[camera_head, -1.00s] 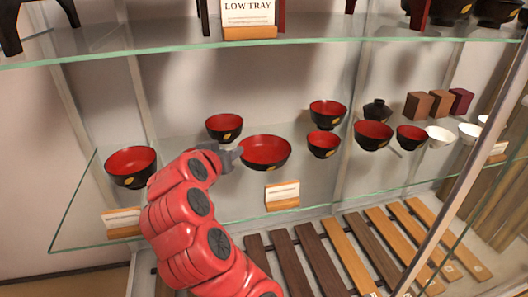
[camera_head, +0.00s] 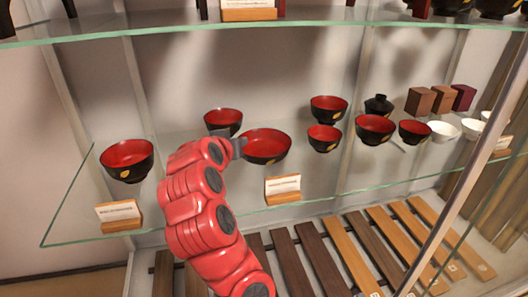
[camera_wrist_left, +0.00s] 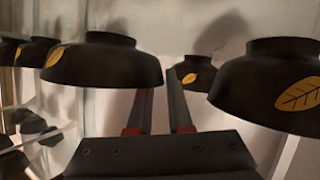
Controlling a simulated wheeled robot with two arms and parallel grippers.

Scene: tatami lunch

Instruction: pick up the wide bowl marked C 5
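A wide, shallow black bowl (camera_head: 264,160), red inside with a gold leaf, stands on the glass shelf in the middle of the head view. No C 5 mark is readable. My left gripper (camera_head: 238,147) is at the bowl's left edge. The wrist view is upside down; in it the wide bowl (camera_wrist_left: 103,68) is at left. My left gripper (camera_wrist_left: 160,100) shows two fingers apart there. One fingertip is partly hidden by the bowl's rim and the other is outside it; I cannot tell whether they touch it. My right gripper is out of view.
A black-red bowl (camera_head: 222,119) stands close behind the gripper. Another bowl (camera_head: 127,160) is at the left. A label stand (camera_head: 283,189) is in front, and an upper glass shelf (camera_head: 300,30) runs above.

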